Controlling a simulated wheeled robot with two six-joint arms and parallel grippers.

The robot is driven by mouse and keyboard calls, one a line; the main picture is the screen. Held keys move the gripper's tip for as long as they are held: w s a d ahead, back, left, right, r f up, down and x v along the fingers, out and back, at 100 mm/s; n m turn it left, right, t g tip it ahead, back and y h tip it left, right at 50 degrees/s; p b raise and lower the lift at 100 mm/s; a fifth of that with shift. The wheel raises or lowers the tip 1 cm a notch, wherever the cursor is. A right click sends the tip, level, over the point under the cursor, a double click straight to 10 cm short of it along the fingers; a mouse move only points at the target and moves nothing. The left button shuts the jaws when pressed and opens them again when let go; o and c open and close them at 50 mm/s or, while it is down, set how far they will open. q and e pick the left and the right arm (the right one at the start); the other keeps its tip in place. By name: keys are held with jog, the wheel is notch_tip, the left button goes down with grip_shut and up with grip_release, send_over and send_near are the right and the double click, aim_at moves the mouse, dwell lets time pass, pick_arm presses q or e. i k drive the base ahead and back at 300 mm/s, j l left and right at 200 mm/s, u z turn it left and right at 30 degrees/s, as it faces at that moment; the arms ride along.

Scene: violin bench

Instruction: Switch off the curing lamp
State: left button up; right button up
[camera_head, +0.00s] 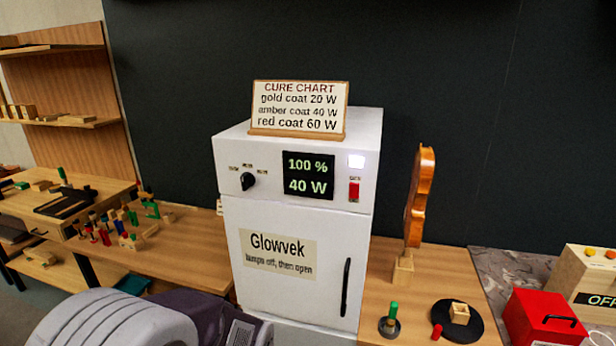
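The curing lamp cabinet (235,215), a white box labelled Glowvek, stands in the middle of the bench. Its label (278,256) reads "lamps off, then open". Its dark display (308,176) shows 100 % and 40 W in green. A black knob (248,181) with small markings around it sits left of the display. A red switch (354,190) sits right of the display, below a brightly lit white indicator (356,161). The door with its black handle (346,287) is shut. Neither of my grippers shows in the head view.
A cure chart (298,107) stands on the cabinet: gold 20 W, amber 40 W, red 60 W. A violin body (419,200) stands upright on a wooden block to the right. A black round dish (458,328), red box (543,318) and small coloured tools (128,240) occupy the benches.

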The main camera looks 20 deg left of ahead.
aim_at(353, 187)
jog(key=i+l+u, duration=0.45)
jog(key=l+u, duration=0.2)
jog(key=i+l+u, duration=0.2)
jog(key=l+u, duration=0.15)
